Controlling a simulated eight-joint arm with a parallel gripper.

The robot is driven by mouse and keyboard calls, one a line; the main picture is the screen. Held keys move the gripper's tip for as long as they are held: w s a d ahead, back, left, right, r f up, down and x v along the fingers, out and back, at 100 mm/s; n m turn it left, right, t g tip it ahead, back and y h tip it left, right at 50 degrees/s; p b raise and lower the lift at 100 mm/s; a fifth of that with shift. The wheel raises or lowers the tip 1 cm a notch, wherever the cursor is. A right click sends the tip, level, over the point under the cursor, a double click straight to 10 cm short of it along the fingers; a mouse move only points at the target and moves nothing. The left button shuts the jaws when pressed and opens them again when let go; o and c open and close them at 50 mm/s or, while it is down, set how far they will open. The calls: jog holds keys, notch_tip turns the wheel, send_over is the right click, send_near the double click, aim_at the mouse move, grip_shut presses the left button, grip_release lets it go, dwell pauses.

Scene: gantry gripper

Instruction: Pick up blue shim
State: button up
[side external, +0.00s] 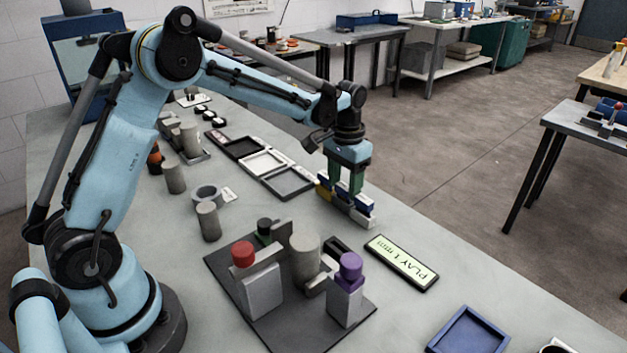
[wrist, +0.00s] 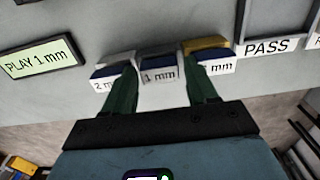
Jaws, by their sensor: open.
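A short row of labelled holders with coloured pieces stands near the far edge of the table in the side view. Dark blue shows there at the near end (side external: 366,208), and yellow shows at the far end. In the wrist view dark blue bands show on the left holder (wrist: 108,71), the "1 mm" middle holder (wrist: 160,66) and the right holder. I cannot tell which band is the blue shim. My gripper (side external: 347,190) is open, green fingers pointing down over the row. Its fingers (wrist: 162,88) appear on either side of the middle holder; contact is unclear.
A "PLAY 1 mm" sign (side external: 401,263) lies nearby. A dark plate (side external: 222,262) bears grey blocks with red and purple knobs. A blue tray (side external: 468,332) is at the front. Framed trays (side external: 288,181) and a "PASS" label (wrist: 268,47) lie beside the row.

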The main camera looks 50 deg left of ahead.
aim_at(346, 188)
jog(key=shift+f, duration=0.8)
jog(key=c, duration=0.7)
jog(key=shift+o, duration=0.2)
jog(key=shift+r, duration=0.65)
jog(key=r, duration=0.1)
jog(key=d+r, duration=0.1)
jog(key=r, duration=0.1)
jog(key=shift+s+r, duration=0.2)
jog(key=s+d+r, duration=0.5)
jog(key=d+r, duration=0.1)
jog(key=d, duration=0.3)
jog(key=shift+s+d+f, duration=0.1)
jog(key=shift+s+f, duration=0.1)
jog(key=shift+s, duration=0.75)
jog(key=shift+s+d+f, duration=0.1)
jog(key=shift+s+f, duration=0.05)
jog(key=shift+s, duration=0.75)
jog(key=shift+s+d+f, duration=0.1)
jog(key=shift+s+f, duration=0.1)
jog(key=shift+s, duration=0.75)
